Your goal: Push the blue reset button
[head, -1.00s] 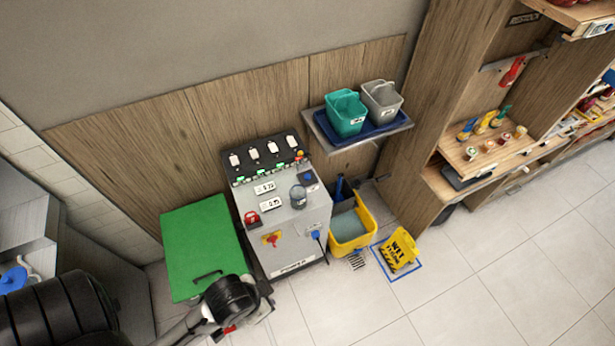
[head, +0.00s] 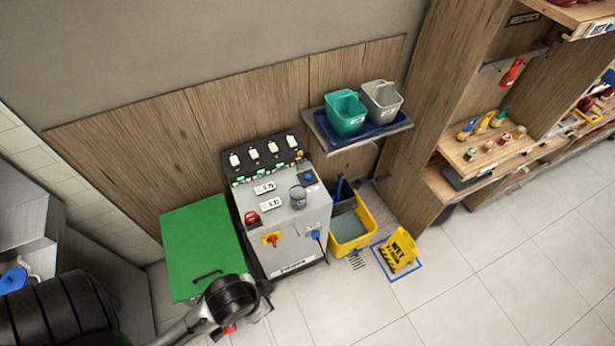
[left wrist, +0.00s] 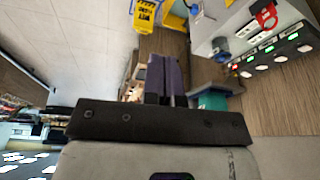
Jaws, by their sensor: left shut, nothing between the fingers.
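The grey control console (head: 290,240) stands against the wood-panelled wall. A blue button (head: 308,177) sits on a dark square plate at the upper right of its sloping top. My left arm comes in from the bottom left in the head view, and its fingertips cannot be made out there. In the left wrist view my left gripper (left wrist: 167,78) is shut and empty, with its dark fingers side by side. The console (left wrist: 235,20) shows at the upper right of that view, apart from the fingers. My right gripper is in neither view.
A red ring-guarded knob (head: 252,217) and a red-yellow switch (head: 271,239) are also on the console. A green lid (head: 203,245) stands left of it. A yellow mop bucket (head: 352,230) and wet-floor sign (head: 398,250) stand right. A shelf holds teal (head: 345,115) and grey buckets (head: 381,100).

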